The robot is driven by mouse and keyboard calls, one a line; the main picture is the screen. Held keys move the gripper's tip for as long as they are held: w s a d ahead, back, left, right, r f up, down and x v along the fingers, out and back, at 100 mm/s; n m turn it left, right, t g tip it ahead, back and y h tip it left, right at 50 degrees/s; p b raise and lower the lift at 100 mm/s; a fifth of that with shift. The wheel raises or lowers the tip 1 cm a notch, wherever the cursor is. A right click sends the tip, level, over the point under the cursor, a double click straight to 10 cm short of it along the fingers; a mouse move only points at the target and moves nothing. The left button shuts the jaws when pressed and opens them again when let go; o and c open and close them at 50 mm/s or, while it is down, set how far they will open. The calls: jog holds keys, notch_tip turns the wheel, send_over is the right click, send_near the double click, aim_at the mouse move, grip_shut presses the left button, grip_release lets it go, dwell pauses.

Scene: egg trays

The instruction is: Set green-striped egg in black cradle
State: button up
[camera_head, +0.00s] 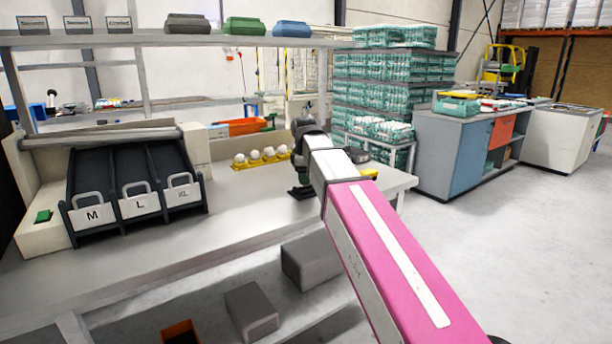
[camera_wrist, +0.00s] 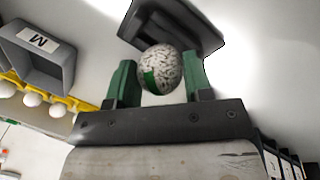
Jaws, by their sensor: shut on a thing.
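The egg (camera_wrist: 160,72), speckled grey-white with a green stripe, sits between the two green-padded fingers of my gripper (camera_wrist: 158,65) in the wrist view. My gripper is shut on it. The black cradle (camera_wrist: 178,18) lies just beyond the egg in that view, its near part partly covered by the egg. I cannot tell whether the egg touches it. In the head view a black piece (camera_head: 301,193), seemingly the cradle, shows on the bench under my arm's end. The egg and fingers are hidden there behind my arm.
A yellow egg holder (camera_head: 259,160) with several white eggs stands behind on the bench (camera_head: 235,205). Dark chutes labelled M, L and XL (camera_head: 137,200) stand at left. A grey M-labelled holder (camera_wrist: 38,55) is left of my gripper in the wrist view. The bench front is clear.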

jog(key=shift+f, duration=0.75)
dwell(0.5)
jog(key=o, duration=0.7)
jog(key=shift+c, duration=0.2)
jog(key=shift+s, duration=0.1)
jog(key=shift+f, duration=0.1)
jog(key=shift+s, duration=0.1)
